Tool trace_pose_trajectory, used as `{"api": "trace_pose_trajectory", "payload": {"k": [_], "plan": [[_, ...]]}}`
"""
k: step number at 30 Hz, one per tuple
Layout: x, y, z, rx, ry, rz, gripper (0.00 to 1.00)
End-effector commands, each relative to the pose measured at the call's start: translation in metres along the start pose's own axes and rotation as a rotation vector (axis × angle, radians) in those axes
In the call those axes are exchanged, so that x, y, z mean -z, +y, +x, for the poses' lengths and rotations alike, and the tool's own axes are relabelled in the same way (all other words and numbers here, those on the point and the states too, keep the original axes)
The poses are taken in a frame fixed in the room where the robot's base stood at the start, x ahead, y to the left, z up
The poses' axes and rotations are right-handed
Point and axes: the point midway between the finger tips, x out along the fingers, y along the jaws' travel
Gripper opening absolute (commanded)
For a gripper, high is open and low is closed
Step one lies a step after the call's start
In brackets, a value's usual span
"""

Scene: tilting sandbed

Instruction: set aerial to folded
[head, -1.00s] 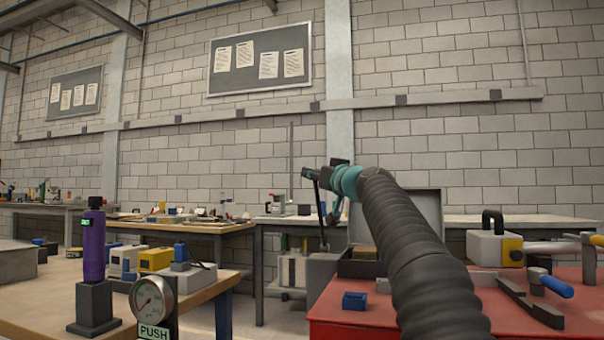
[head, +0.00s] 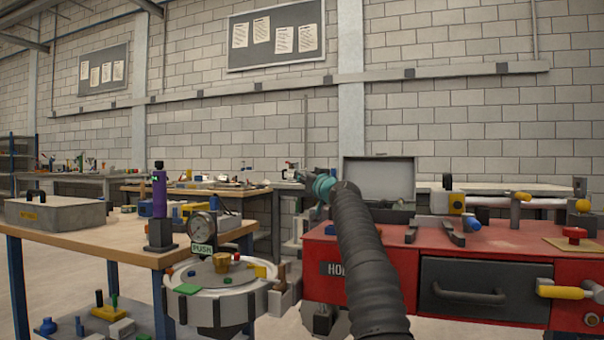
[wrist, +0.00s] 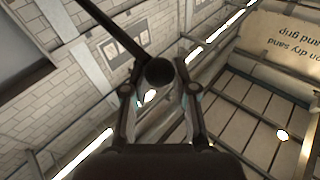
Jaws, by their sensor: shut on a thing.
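In the wrist view, my gripper (wrist: 160,90) is shut on a dark round knob at the end of a dark rod (wrist: 112,32), which I take to be the aerial. The rod runs from the knob to the upper left and out of the picture. In the head view, my gripper (head: 309,184) is small and partly hidden beyond the teal wrist, and its grasp cannot be made out. A thin upright grey rod (head: 306,130) shows above it against the wall; I cannot tell whether it is the aerial.
A red cabinet (head: 380,262) with a dark drawer stands at the right. A wooden bench (head: 110,240) with a purple cylinder (head: 158,205) is at the left. A round white unit with a gauge (head: 201,227) stands between them. Bare floor shows beyond.

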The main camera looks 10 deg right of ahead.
Motion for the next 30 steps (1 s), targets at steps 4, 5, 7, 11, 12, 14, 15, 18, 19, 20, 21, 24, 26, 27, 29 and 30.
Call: {"api": "trace_pose_trajectory", "payload": {"k": [4,5,7,11,12,14,15,18,19,20,21,24,26,27,29,30], "plan": [[-0.007,0.003,0.003,-0.005,-0.005,0.001,0.0],[-0.007,0.002,0.003,-0.004,-0.006,0.001,0.0],[-0.008,0.001,0.003,-0.003,-0.006,0.001,0.0],[-0.009,-0.001,0.004,-0.001,-0.007,0.002,0.0],[-0.009,-0.001,0.004,0.0,-0.007,0.002,0.0],[-0.009,-0.002,0.004,0.001,-0.007,0.002,0.0],[-0.009,-0.002,0.004,0.001,-0.007,0.002,0.36],[-0.009,-0.004,0.005,0.004,-0.007,0.002,0.52],[-0.008,-0.005,0.005,0.005,-0.006,0.002,0.52],[-0.008,-0.006,0.005,0.006,-0.006,0.002,0.52],[-0.007,-0.007,0.005,0.007,-0.005,0.002,0.52],[-0.007,-0.008,0.005,0.008,-0.004,0.002,0.52],[-0.006,-0.008,0.005,0.008,-0.004,0.002,0.52],[-0.005,-0.008,0.004,0.008,-0.004,0.002,0.52],[-0.002,-0.008,0.003,0.008,-0.003,0.002,0.52],[0.0,-0.008,0.002,0.008,-0.004,0.003,0.52]]}}
